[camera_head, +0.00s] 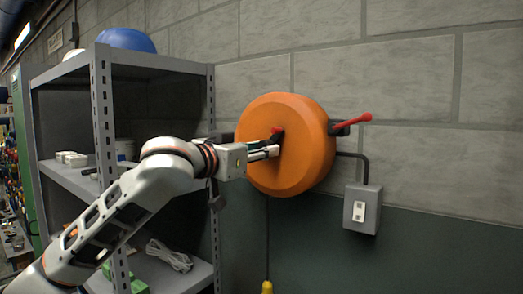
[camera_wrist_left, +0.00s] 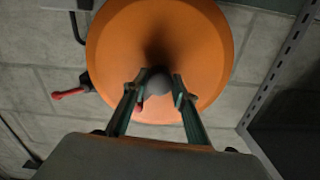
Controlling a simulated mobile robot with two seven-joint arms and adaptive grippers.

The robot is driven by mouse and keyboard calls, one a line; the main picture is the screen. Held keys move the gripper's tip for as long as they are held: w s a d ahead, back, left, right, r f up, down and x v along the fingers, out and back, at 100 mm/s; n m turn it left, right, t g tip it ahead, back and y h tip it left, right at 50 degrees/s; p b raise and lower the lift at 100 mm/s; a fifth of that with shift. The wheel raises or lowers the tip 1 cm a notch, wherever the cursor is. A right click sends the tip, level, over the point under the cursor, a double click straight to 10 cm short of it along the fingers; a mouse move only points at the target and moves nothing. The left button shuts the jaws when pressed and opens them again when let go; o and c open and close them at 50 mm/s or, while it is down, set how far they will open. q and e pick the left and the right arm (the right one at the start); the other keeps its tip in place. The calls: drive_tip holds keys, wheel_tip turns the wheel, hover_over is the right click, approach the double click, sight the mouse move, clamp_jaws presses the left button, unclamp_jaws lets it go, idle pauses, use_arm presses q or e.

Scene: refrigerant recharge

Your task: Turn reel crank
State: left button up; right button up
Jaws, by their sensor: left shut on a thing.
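The orange reel (camera_head: 300,150) is a large round drum mounted on the grey block wall; it fills the upper middle of the left wrist view (camera_wrist_left: 200,40). My left gripper (camera_head: 274,148) is at the reel's front face, with its fingers pointing to the right. In the left wrist view its two fingertips (camera_wrist_left: 159,86) are on either side of a grey rounded crank part (camera_wrist_left: 157,83), shut on it. A small red piece (camera_head: 277,131) shows just above the fingers. The fingers partly hide the crank's shape. My right gripper is not in view.
A red lever (camera_head: 352,120) sticks out right of the reel. A grey switch box (camera_head: 362,208) is on the wall below it. A yellow cable end (camera_head: 267,286) hangs under the reel. A metal shelf (camera_head: 102,120) stands close on the left.

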use_arm(q)
drive_tip(key=m, duration=2.2)
drive_tip(key=shift+r, duration=0.15)
drive_tip(key=shift+m, duration=0.3)
drive_tip(key=o, duration=1.1)
drive_tip(key=shift+a, duration=0.1)
drive_tip(key=v, duration=1.2)
